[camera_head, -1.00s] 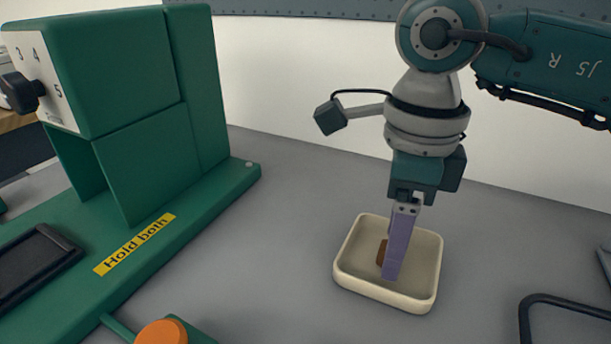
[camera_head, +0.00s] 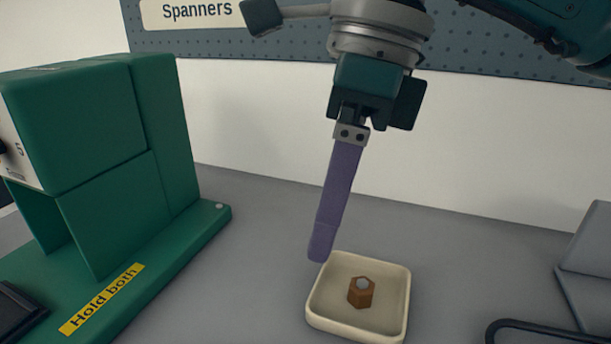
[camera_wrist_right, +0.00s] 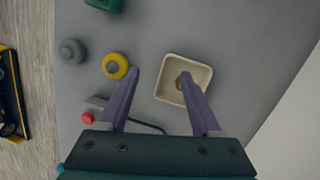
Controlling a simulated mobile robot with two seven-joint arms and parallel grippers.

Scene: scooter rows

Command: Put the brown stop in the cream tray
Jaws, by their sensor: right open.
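My right gripper (camera_head: 320,255), with long purple fingers, is raised above and behind the tray's left rim in the head view. My left gripper is out of view.
A green machine (camera_head: 110,170) with a yellow "Hold both" label stands at the left. A yellow ring-shaped part (camera_wrist_right: 116,65) and a grey round part (camera_wrist_right: 72,51) are on the bench in the wrist view. A dark bent bar (camera_head: 545,328) is at the right.

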